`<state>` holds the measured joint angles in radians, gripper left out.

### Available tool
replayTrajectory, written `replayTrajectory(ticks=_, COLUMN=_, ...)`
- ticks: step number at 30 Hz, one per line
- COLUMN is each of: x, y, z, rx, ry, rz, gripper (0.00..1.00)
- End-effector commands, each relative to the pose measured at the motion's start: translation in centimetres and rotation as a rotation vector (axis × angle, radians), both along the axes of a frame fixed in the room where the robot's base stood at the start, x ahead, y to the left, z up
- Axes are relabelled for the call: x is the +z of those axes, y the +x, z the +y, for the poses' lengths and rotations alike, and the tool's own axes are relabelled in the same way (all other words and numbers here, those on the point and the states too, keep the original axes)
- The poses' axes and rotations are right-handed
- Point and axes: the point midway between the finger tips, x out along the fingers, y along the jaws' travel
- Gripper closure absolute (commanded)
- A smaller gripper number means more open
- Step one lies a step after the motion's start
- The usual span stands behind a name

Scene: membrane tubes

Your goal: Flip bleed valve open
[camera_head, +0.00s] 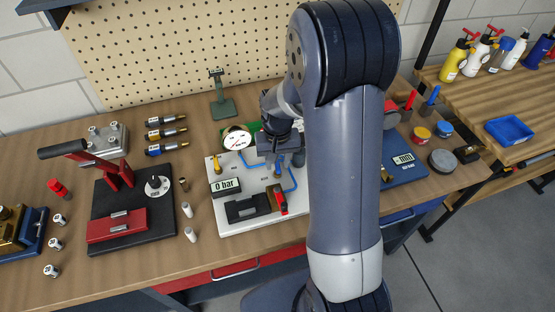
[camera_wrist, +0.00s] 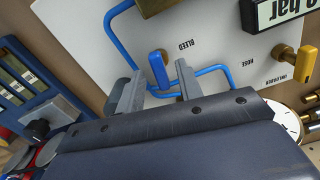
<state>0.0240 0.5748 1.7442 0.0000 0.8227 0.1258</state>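The bleed valve's blue lever (camera_wrist: 158,69) stands by the BLEED label on a white panel (camera_wrist: 85,25) in the wrist view. A curved blue tube (camera_wrist: 208,70) runs close beside it. My gripper (camera_wrist: 158,75) is open, with one grey finger on each side of the lever and a gap showing on both sides. In the head view my gripper (camera_head: 278,160) points down over the white panel (camera_head: 237,228), and the lever is hard to make out beneath it.
A red press (camera_head: 118,225) stands to the left. A blue device (camera_head: 405,168) lies to the right.

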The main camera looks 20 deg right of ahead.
Motion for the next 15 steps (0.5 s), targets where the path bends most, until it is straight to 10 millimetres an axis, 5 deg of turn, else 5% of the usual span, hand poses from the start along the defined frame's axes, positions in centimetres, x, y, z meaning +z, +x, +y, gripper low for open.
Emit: replayTrajectory(ticks=15, x=0.04, y=0.01, z=0.0, rx=0.0, ry=0.0, rz=0.0, gripper=1.0)
